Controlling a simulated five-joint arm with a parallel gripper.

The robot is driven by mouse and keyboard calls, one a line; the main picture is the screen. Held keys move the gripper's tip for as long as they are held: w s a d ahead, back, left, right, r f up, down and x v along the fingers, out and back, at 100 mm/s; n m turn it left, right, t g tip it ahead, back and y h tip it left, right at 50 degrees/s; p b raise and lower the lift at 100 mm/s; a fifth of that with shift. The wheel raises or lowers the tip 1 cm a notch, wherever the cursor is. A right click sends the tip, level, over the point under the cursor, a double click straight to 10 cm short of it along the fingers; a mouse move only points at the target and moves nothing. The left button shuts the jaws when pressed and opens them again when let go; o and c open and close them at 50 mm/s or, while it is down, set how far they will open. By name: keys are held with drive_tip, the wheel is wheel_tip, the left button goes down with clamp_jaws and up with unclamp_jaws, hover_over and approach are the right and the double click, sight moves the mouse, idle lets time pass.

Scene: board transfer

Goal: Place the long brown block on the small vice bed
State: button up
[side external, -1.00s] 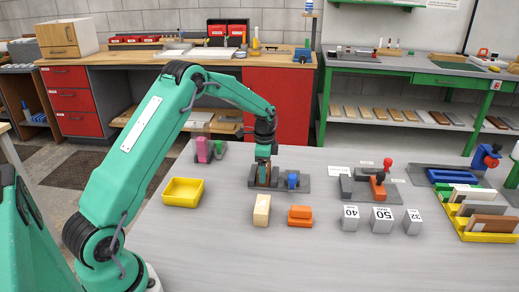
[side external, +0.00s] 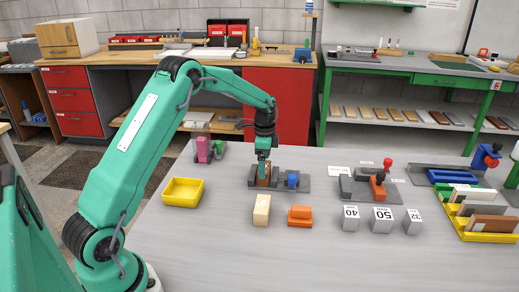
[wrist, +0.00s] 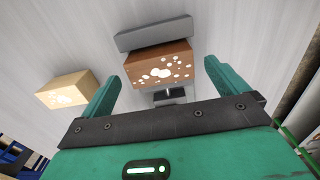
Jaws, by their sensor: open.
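The long brown block (wrist: 158,66) lies in the small vice (side external: 302,187), between its grey jaw (wrist: 153,34) and another grey part in the wrist view. In the side view the brown block (side external: 264,182) shows only in part beneath my gripper (side external: 263,178). My gripper is open, with its two green fingers (wrist: 160,85) spread on either side of the block in the wrist view. A gap shows between each finger and the block. The contact under the block is hidden.
A pale wooden block (side external: 262,210) and an orange piece (side external: 300,216) stand in front of the vice. A yellow bin (side external: 183,192) is to the left. Labelled grey weights (side external: 382,220) and a larger vice (side external: 372,188) are to the right. The front table is clear.

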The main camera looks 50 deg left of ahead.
wheel_tip(320, 180, up, 9)
drive_tip(key=shift+r, duration=0.2)
idle(0.3)
idle(0.4)
drive_tip(key=s+d+r+n+t, duration=0.3)
drive_tip(key=s+d+r+n, duration=0.1)
drive_tip(key=s+d+r, duration=0.85)
drive_tip(key=s+d+f+n+t, duration=0.1)
drive_tip(key=s+d+n, duration=0.1)
drive_tip(key=s, duration=0.7)
drive_tip(key=s+d+f+n+t, duration=0.1)
drive_tip(key=s+d+n, duration=0.1)
drive_tip(key=s, duration=0.7)
drive_tip(key=shift+d+f+n+t, duration=0.25)
drive_tip(key=shift+d+n+t, duration=0.05)
drive_tip(key=shift+n, duration=0.2)
